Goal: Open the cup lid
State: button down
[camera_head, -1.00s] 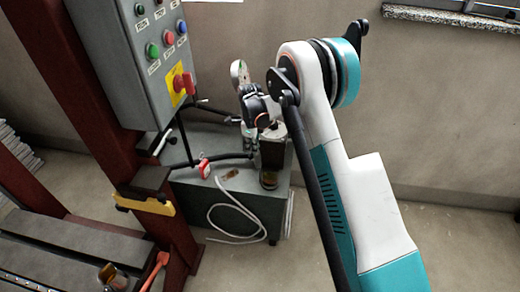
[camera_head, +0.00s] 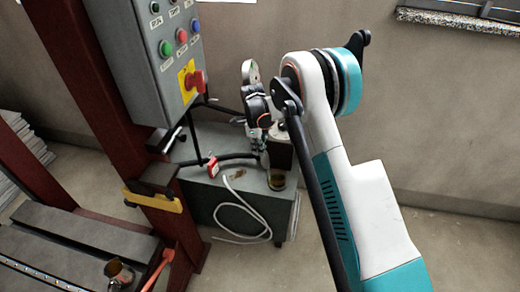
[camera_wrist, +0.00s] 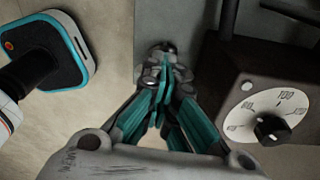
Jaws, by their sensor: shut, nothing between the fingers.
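My gripper (camera_wrist: 163,82) shows in the wrist view with its teal fingers together and nothing between them. Another brownish, shiny cup-like vessel (camera_head: 118,272) is at the bottom left. I cannot make out a lid on either one.
The grey cabinet (camera_head: 222,208) has a white cable (camera_head: 232,208) hanging down its front. A control box (camera_head: 150,60) with a red stop button is on a dark red post. In the wrist view, a dark box (camera_wrist: 230,75) with a numbered dial (camera_wrist: 290,105) stands close right of my gripper.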

jog(key=shift+a+f, duration=0.3)
jog(key=shift+f, duration=0.05)
jog(key=shift+w+r, duration=0.1)
jog(key=shift+r, duration=0.15)
notch_tip(320, 180, up, 12)
notch_tip(320, 180, up, 12)
jog(key=n+t, duration=0.2)
jog(key=n, duration=0.3)
send_over(257, 157)
jog(key=s+d, duration=0.5)
jog(key=s, duration=0.2)
jog(key=s+d+r+n+t, duration=0.2)
jog(key=s+d+r+n, duration=0.3)
jog(key=s+r, duration=0.4)
jog(key=s+d+f+n+t, duration=0.1)
jog(key=s+d+n+t, duration=0.1)
jog(key=s+n, duration=0.4)
jog(key=s+d+f+n+t, duration=0.1)
jog(key=s+n, duration=0.5)
jog(key=s, duration=1)
jog(key=shift+d+f+n+t+y, duration=0.4)
jog(key=shift+d+f, duration=0.15)
jog(key=shift+d, duration=0.05)
